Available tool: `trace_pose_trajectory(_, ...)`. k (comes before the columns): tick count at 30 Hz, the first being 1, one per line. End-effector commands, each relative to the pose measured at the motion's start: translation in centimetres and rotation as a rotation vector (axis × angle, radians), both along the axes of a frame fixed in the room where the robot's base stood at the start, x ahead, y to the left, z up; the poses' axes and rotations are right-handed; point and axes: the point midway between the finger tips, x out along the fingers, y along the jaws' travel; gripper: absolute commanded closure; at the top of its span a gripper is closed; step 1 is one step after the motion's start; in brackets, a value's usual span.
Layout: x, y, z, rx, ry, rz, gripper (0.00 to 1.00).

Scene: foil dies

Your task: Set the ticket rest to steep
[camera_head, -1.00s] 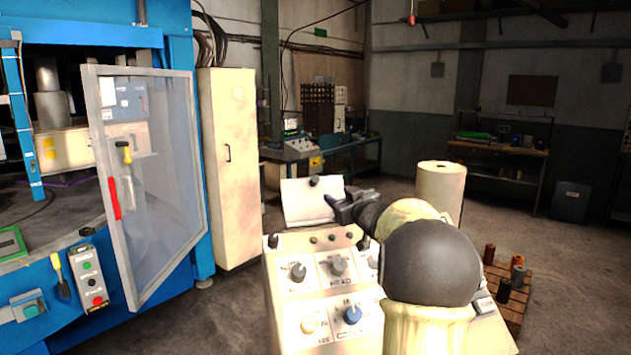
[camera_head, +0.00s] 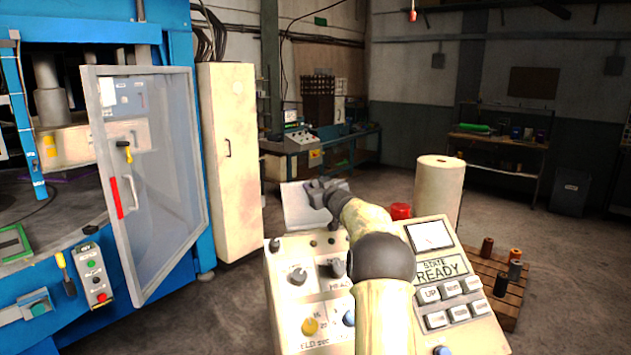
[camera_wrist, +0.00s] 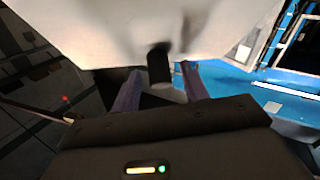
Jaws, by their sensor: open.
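The ticket rest (camera_head: 298,208) is a pale plate at the back edge of the control console, leaning back. In the wrist view its pale surface (camera_wrist: 100,28) fills the top. A dark knob (camera_wrist: 160,62) sticks out from it. My gripper (camera_head: 318,190) is at the plate's upper edge in the head view and hides the knob there. In the wrist view my gripper (camera_wrist: 160,74) is open, with one finger on each side of the knob. I cannot tell whether either finger touches it.
The console (camera_head: 285,255) carries several knobs, a READY display (camera_head: 438,271) and buttons. A red button (camera_head: 401,211) and a pale cylinder (camera_head: 440,190) stand to the right. A cream cabinet (camera_head: 228,160) and a blue press (camera_head: 178,60) are at left.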

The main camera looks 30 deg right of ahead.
Motion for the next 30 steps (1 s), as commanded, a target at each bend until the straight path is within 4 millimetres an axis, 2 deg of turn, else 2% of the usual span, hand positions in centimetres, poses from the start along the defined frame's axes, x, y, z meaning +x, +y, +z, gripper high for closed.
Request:
trace_pose_trajectory(4,0.8,0.0,0.1,0.001,-0.001,0.001,0.55)
trace_pose_trajectory(12,0.8,0.0,0.0,0.001,0.0,0.0,0.55)
trace_pose_trajectory(19,0.8,0.0,0.0,0.001,0.0,0.0,1.0)
trace_pose_trajectory(26,0.8,0.2,-0.1,0.0,-0.003,0.003,1.0)
trace_pose_trajectory(30,1.0,1.0,-0.3,-0.004,-0.02,0.014,1.0)
